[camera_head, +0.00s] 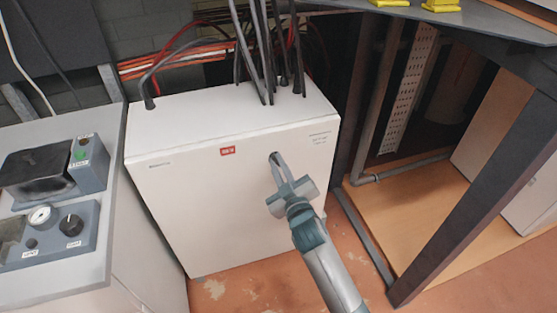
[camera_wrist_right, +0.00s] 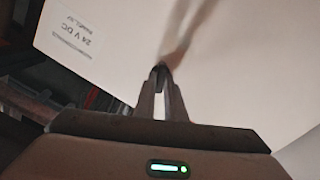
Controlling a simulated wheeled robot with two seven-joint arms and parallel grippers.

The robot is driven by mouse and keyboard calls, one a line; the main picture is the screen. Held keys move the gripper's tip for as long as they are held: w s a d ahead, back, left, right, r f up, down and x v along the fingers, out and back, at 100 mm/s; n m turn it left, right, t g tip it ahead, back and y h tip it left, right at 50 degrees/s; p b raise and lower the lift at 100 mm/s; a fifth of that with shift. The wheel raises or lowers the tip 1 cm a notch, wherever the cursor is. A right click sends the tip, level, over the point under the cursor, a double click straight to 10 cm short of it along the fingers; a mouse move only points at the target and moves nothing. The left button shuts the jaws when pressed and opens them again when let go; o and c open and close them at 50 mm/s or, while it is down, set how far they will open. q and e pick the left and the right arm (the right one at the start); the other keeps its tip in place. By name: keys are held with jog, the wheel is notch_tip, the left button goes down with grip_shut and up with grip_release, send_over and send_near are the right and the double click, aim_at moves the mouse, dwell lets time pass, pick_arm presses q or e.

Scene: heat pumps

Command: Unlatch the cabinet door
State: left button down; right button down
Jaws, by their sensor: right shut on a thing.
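The cabinet (camera_head: 215,185) is a white box with a red label near the top of its front face, which is the door. The door looks shut. My right gripper (camera_head: 276,160) reaches the upper right of that face, its fingers at a small dark latch (camera_head: 273,156). In the right wrist view the fingertips of the right gripper (camera_wrist_right: 161,70) come together on a small dark piece at the white door (camera_wrist_right: 240,70). The fingers hide most of the latch, so its turn cannot be told. My left gripper is not in view.
Black cables (camera_head: 265,60) enter the cabinet top. A grey control console (camera_head: 60,215) with a gauge and knob stands at the left. A dark metal frame (camera_head: 475,205) stands at the right. Reddish floor (camera_head: 235,295) shows in front of the cabinet.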

jog(key=shift+r+n, duration=0.1)
jog(key=shift+n, duration=0.4)
jog(key=shift+n+p, duration=0.55)
jog(key=shift+n, duration=0.35)
jog(key=n, duration=0.2)
jog(key=shift+a+n+p, duration=0.1)
jog(key=shift+n+p, duration=0.25)
jog(key=shift+n, duration=0.05)
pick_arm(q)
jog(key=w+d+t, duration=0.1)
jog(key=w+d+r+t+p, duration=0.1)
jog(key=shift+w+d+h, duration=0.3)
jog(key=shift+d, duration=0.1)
pick_arm(e)
jog(key=n, duration=0.6)
jog(key=shift+f+n, duration=0.3)
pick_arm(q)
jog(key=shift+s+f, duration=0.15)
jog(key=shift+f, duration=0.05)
pick_arm(e)
jog(key=c, duration=1.8)
grip_release()
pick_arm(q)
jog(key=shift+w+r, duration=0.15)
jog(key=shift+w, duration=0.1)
